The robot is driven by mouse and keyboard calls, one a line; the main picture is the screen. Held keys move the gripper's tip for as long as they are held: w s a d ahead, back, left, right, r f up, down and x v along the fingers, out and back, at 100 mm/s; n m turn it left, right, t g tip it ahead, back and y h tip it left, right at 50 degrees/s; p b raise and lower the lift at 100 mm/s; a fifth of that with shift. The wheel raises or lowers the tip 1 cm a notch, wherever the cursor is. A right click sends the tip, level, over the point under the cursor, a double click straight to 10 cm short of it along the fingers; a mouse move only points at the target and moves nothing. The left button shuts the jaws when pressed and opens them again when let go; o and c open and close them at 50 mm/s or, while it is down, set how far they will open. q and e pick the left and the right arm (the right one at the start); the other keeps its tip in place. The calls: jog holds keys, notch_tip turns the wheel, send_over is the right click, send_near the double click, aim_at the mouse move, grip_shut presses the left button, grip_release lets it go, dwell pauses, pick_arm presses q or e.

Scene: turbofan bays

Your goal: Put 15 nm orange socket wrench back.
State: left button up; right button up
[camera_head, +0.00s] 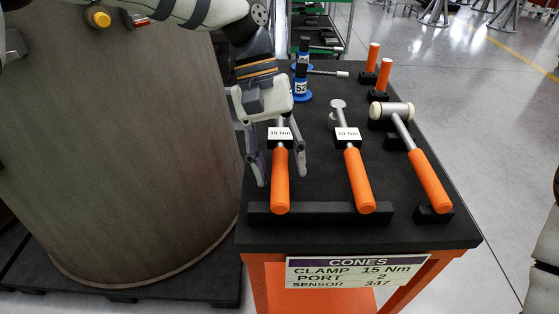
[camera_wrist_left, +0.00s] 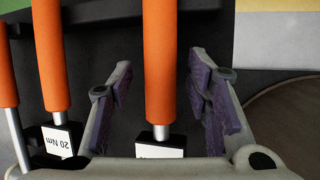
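The 15 Nm socket wrench (camera_head: 281,180) has an orange handle and lies on the cart top (camera_head: 330,184). Its shaft is at the black holder labelled 15 Nm (camera_head: 280,134) and its handle end is at the black front bar (camera_head: 320,218). My left gripper (camera_head: 281,177) is open above it, with one finger on each side of the handle. The left wrist view shows the orange handle (camera_wrist_left: 160,60) between the purple finger pads, with gaps on both sides. The wrench's head is hidden beneath the gripper. My right gripper is not in view.
A 20 Nm wrench (camera_head: 358,178) lies close to the right, then a white-headed mallet (camera_head: 428,180). Blue-based items (camera_head: 301,90) and two upright orange handles (camera_head: 384,76) stand behind. A large drum-like cylinder (camera_head: 120,160) stands left of the cart.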

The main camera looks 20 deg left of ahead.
pick_arm(q)
jog(key=v, duration=1.2)
